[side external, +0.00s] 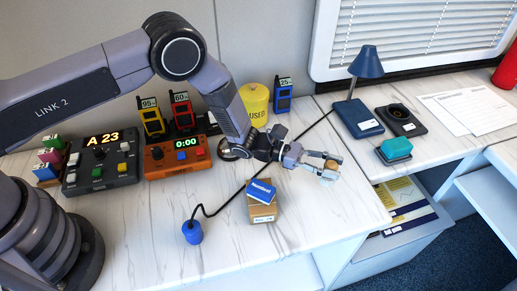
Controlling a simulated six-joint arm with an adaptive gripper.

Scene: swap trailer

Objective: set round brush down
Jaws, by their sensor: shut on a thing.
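My gripper (325,169) is over the front right part of the white marble-patterned counter, pointing right. Its fingers are shut on a small tan piece (333,163), which appears to be the round brush.
A black pad (411,128) with a round brown-rimmed recess, a blue lamp (366,63) and a teal block (396,147) stand to the right. A blue box (261,191) on a cardboard box and a corded blue piece (193,232) lie front left. An open drawer (404,232) is below.

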